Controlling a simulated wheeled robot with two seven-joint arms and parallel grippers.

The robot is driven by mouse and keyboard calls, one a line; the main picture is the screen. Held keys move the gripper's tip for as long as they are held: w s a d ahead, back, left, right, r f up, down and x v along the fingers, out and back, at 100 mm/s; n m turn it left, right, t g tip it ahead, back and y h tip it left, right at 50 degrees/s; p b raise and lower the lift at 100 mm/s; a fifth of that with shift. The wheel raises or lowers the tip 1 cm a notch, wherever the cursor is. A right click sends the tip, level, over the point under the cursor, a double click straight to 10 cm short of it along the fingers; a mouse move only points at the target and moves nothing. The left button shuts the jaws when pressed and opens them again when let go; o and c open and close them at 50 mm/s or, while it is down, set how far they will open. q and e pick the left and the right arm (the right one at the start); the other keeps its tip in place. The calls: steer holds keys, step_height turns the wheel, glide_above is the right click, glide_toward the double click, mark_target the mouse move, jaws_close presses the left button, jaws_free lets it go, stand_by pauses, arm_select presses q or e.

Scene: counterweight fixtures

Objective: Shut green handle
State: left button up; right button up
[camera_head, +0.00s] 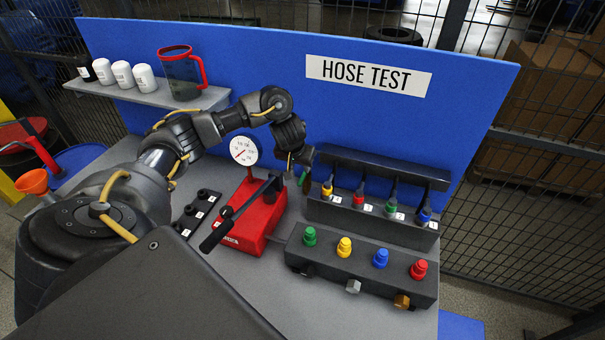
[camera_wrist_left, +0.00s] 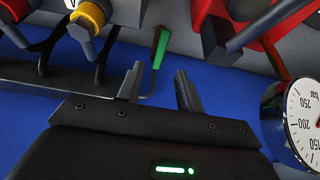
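The green handle (camera_wrist_left: 160,47) shows in the left wrist view as a small upright green lever on a thin grey stem in front of the blue panel. In the head view, a little green of it (camera_head: 304,178) shows just below my left gripper (camera_head: 298,160), partly hidden. My left gripper, also in the left wrist view (camera_wrist_left: 158,82), is open, with its two fingers apart. The handle appears between and just beyond the fingertips. Nothing is held, and I cannot tell whether a finger touches it. My right gripper is in neither view.
A red pump (camera_head: 262,215) with a black lever and a gauge (camera_head: 244,150) stands left of the gripper. A hose rack (camera_head: 385,168) and a block with coloured caps (camera_head: 360,268) are at right. A shelf (camera_head: 205,100) holds a jug (camera_head: 180,75).

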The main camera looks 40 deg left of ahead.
mark_target(303, 177)
arm_select(q)
steer(key=b+x, duration=0.1)
steer(key=x, duration=0.4)
steer(key=shift+s+a+f, duration=0.1)
steer(key=shift+f, duration=0.25)
steer(key=shift+w+f, duration=0.2)
steer(key=shift+f, duration=0.05)
steer(key=shift+w+a+f, duration=0.15)
steer(key=shift+w+f, duration=0.15)
steer(key=shift+f, duration=0.3)
steer(key=shift+c, duration=0.2)
jaws_close()
